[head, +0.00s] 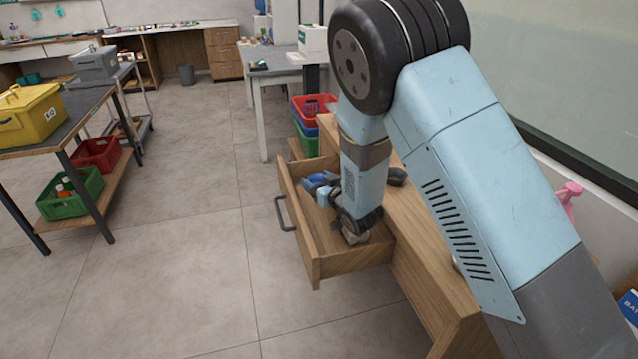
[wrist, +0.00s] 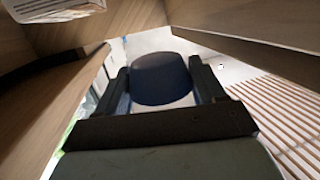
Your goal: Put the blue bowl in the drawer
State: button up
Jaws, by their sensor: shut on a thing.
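The drawer (head: 350,263) is a wooden one, pulled open from the wooden counter, with a dark handle (head: 284,214) on its front. My arm reaches down over it. The blue bowl (head: 317,180) is partly hidden in the head view, above or within the open drawer; I cannot tell how high. In the wrist view the dark blue bowl (wrist: 162,78) sits between the two dark fingers of my gripper (wrist: 163,90). My gripper is shut on it. My wrist hides part of the drawer's inside.
A dark rounded object (head: 396,176) lies on the counter (head: 425,270) beside the drawer. Red and green crates (head: 310,107) stand behind it. A table with a yellow box (head: 30,115) is at left. The floor before the drawer is clear.

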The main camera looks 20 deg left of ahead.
jog(key=shift+f, duration=0.25)
jog(key=shift+f, duration=0.6)
jog(key=o, duration=1)
jog(key=shift+r, duration=0.5)
jog(key=v, duration=0.7)
jog(key=shift+s+d+r, duration=0.15)
jog(key=shift+d, duration=0.05)
